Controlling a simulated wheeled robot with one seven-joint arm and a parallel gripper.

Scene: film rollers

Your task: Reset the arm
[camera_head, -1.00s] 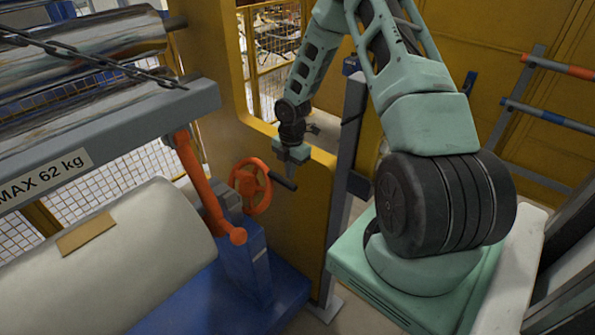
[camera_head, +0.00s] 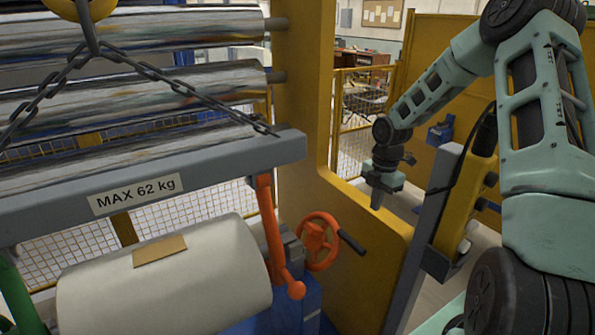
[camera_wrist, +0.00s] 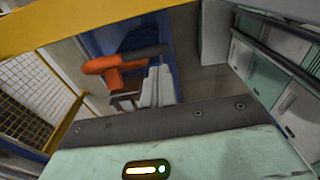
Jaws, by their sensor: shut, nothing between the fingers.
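My arm reaches in from the right of the head view, bent at the elbow, with its forearm sloping down to the left. My gripper (camera_head: 376,205) hangs down, shut and empty, above and to the right of the orange handwheel (camera_head: 320,241) with its black handle.
A cream roll (camera_head: 165,280) with a brown label lies at the lower left. Above it is a grey beam (camera_head: 230,160) marked MAX 62 kg, hung on chains, with shiny rollers (camera_head: 130,95) behind. A grey post (camera_head: 428,235) stands right of my gripper.

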